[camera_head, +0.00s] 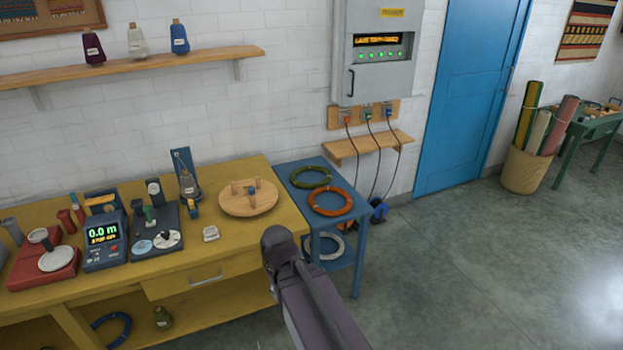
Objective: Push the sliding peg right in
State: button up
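A round wooden board (249,206) lies on the yellow workbench near its right end. Several short upright pegs (252,189) stand on it, some light wood and one with a bluish part. They are too small to tell which one slides or how far in it sits. My dark grey arm (314,303) rises from the bottom edge, and its rounded joint is in front of the bench's right corner. My gripper's fingers do not show.
Left of the board stand a spool on a blue stand (188,180), a winder (156,230), a meter reading 0.0 m (103,244) and a red device (44,262). A blue side table (341,222) with wool rings adjoins the bench. The floor to the right is clear.

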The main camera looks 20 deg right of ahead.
aim_at(251, 189)
jog(key=k, duration=0.65)
jog(key=z, duration=0.25)
jog(key=i, duration=1.55)
jog(key=u, duration=0.25)
